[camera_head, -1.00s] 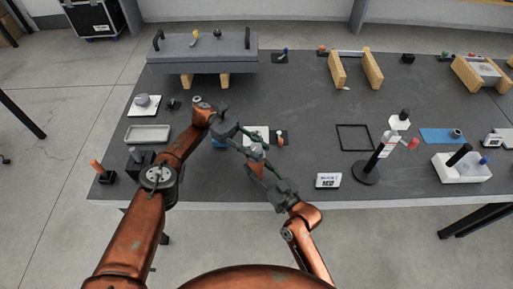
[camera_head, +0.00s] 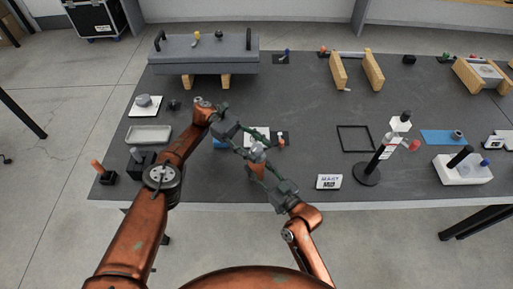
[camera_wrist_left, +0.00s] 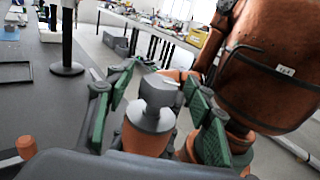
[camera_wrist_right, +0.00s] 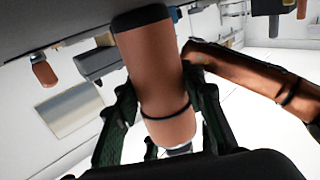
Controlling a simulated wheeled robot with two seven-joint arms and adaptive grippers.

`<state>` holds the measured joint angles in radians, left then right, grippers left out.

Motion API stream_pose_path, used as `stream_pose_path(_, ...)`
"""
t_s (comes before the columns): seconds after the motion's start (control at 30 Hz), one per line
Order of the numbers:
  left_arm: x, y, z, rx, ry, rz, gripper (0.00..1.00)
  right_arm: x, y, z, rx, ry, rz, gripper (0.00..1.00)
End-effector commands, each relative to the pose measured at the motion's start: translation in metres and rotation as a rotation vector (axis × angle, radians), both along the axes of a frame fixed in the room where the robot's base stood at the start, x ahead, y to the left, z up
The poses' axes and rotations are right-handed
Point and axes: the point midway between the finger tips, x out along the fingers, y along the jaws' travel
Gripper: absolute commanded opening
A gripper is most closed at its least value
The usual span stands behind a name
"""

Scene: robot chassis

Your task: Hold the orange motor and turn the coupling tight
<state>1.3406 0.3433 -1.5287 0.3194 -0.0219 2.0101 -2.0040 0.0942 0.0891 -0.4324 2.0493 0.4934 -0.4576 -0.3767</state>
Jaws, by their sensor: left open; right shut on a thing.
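The orange motor (camera_head: 256,173) is held above the front of the dark table, with the grey coupling (camera_head: 257,153) on its upper end. The left wrist view shows the orange body (camera_wrist_left: 145,138) and the stepped grey coupling (camera_wrist_left: 158,93) close up. My right gripper (camera_head: 266,166) is shut on the motor; its green fingers flank the orange body (camera_wrist_right: 155,65) in the right wrist view. My left gripper (camera_head: 250,141) is open, its green fingers (camera_wrist_left: 160,76) on either side of the coupling, seemingly apart from it. How tightly the coupling sits on the motor cannot be told.
A white plate (camera_head: 262,131) and a small orange-topped part lie behind the grippers. A white display box (camera_head: 329,182) and a black stand (camera_head: 366,173) are to the right. A grey tray (camera_head: 148,134) is left. The table's front edge is close below the grippers.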

Motion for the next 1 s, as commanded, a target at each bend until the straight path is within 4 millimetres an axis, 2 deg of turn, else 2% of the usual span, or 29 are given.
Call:
stream_pose_path(0.17, 0.000, 0.000, 0.000, 0.001, 0.001, -0.001, 0.48, 0.000, -0.001, -0.001, -0.001, 0.002, -0.001, 0.00)
stream_pose_path(0.33, 0.000, 0.001, 0.012, -0.002, 0.002, -0.001, 0.48, 0.000, -0.001, -0.001, -0.001, 0.002, -0.002, 0.00)
stream_pose_path(0.47, -0.001, 0.001, 0.030, -0.003, -0.002, -0.002, 0.48, 0.001, -0.001, -0.001, -0.002, 0.001, -0.002, 0.00)
stream_pose_path(0.7, 0.000, 0.001, 0.077, -0.002, -0.002, 0.000, 0.48, 0.001, -0.001, -0.001, -0.002, 0.001, -0.002, 0.00)
stream_pose_path(0.83, 0.000, 0.001, 0.092, -0.001, 0.000, 0.000, 0.48, 0.001, -0.001, -0.001, -0.001, 0.000, -0.002, 0.00)
stream_pose_path(1.0, 0.000, 0.001, 0.100, 0.000, 0.000, 0.000, 0.48, 0.001, -0.001, -0.001, -0.001, 0.000, -0.002, 0.00)
